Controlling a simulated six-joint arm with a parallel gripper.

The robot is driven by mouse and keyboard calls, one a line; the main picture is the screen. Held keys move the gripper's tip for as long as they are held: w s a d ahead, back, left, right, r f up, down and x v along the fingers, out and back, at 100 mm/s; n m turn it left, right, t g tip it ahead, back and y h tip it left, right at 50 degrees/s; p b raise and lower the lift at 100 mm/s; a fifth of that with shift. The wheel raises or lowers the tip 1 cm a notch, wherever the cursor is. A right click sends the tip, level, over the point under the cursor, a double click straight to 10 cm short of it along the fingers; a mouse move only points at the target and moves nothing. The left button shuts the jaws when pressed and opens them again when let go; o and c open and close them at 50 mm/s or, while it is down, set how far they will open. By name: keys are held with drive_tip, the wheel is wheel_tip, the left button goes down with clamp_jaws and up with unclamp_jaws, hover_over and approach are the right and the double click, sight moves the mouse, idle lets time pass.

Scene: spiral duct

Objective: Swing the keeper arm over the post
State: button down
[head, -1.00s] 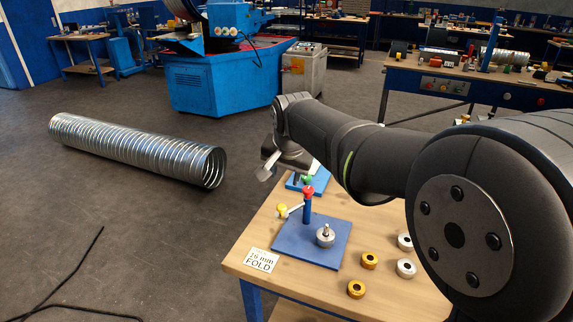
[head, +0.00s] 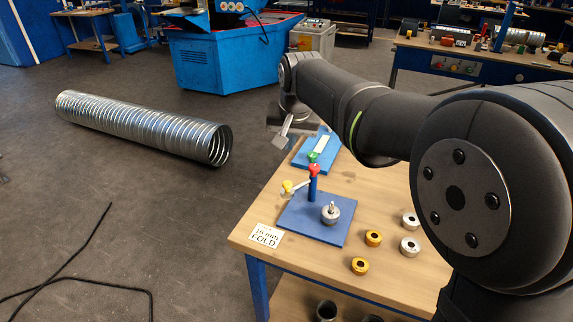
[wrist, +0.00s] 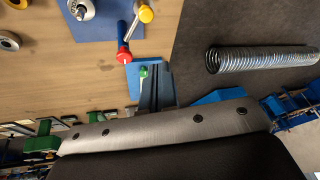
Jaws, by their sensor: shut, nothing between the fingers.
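On the front blue base plate (head: 312,220) a blue upright (head: 312,188) carries a red knob (head: 314,171). A pale arm with a yellow knob (head: 287,186) reaches out to its left. A round steel piece with a stub (head: 330,213) sits on the same plate, to the right of the upright. The wrist view also shows the red knob (wrist: 123,57), the yellow knob (wrist: 146,14) and the steel piece (wrist: 82,10). My gripper (head: 280,141) is shut and empty, above and behind the front fixture, apart from it; it also shows in the wrist view (wrist: 155,70).
A second blue plate (head: 303,160) with a green knob (head: 313,157) lies behind. Gold rings (head: 373,238) and steel rings (head: 410,246) stand to the right on the wooden table (head: 345,260). A "FOLD" card (head: 266,235) lies at the left edge.

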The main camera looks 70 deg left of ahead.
drive_tip(key=shift+a+f+n+g, duration=0.15)
drive_tip(key=shift+a+f+n, duration=0.7)
drive_tip(key=shift+f, duration=1.25)
drive_tip(key=shift+a+f+n+g, duration=0.1)
drive_tip(key=shift+a+f+n, duration=0.2)
drive_tip(key=shift+f+n, duration=1.35)
drive_tip(key=shift+a+f+n+g, duration=0.15)
drive_tip(key=shift+a+f+n, duration=0.45)
drive_tip(key=shift+f, duration=1.9)
drive_tip(key=shift+d, duration=0.15)
drive_tip(key=shift+d+n, duration=0.2)
drive_tip(key=shift+n, duration=0.2)
